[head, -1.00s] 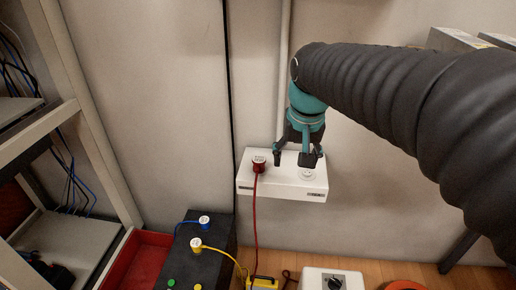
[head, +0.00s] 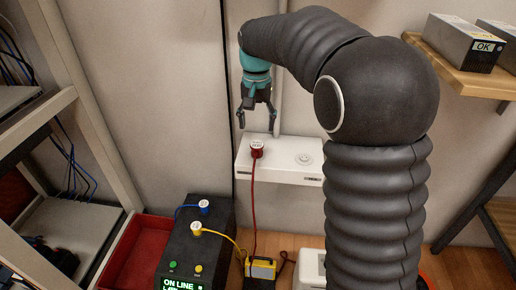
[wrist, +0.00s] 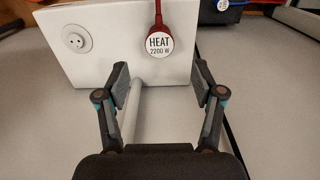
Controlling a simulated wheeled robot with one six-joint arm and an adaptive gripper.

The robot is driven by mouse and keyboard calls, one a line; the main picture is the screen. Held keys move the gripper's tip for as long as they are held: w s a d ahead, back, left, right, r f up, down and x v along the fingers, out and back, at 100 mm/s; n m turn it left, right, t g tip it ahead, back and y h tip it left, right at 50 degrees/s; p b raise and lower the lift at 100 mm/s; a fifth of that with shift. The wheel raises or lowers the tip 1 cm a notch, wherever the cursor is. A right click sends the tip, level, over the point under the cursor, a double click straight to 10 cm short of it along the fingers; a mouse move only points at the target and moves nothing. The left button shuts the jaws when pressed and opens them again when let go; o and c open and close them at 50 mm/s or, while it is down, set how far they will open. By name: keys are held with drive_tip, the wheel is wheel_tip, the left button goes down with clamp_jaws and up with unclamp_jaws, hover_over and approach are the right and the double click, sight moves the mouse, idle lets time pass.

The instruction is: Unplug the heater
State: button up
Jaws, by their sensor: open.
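The heater plug is red with a white top (head: 257,146) and sits in the left part of the white wall socket box (head: 283,171). In the wrist view its label (wrist: 159,46) reads "HEAT 2200 W". A red cable (head: 254,205) hangs down from it. To its right on the box is an empty socket (head: 304,159), also seen in the wrist view (wrist: 76,41). My gripper (head: 256,124) is open and empty, above the red plug and apart from it. In the wrist view the plug lies just beyond the gap between the fingers (wrist: 159,88).
A black box (head: 198,240) with a blue plug (head: 204,207), a yellow plug (head: 195,229) and a lit "ON LINE" display stands at lower left. A yellow device (head: 262,270) is on the floor. A red tray (head: 135,255) and rack are left; a shelf (head: 460,70) is right.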

sight(257, 144)
drive_tip(key=shift+f+b, duration=1.75)
drive_tip(key=shift+f, duration=2.7)
drive_tip(key=shift+p, duration=0.35)
clamp_jaws()
drive_tip(key=shift+r, duration=0.15)
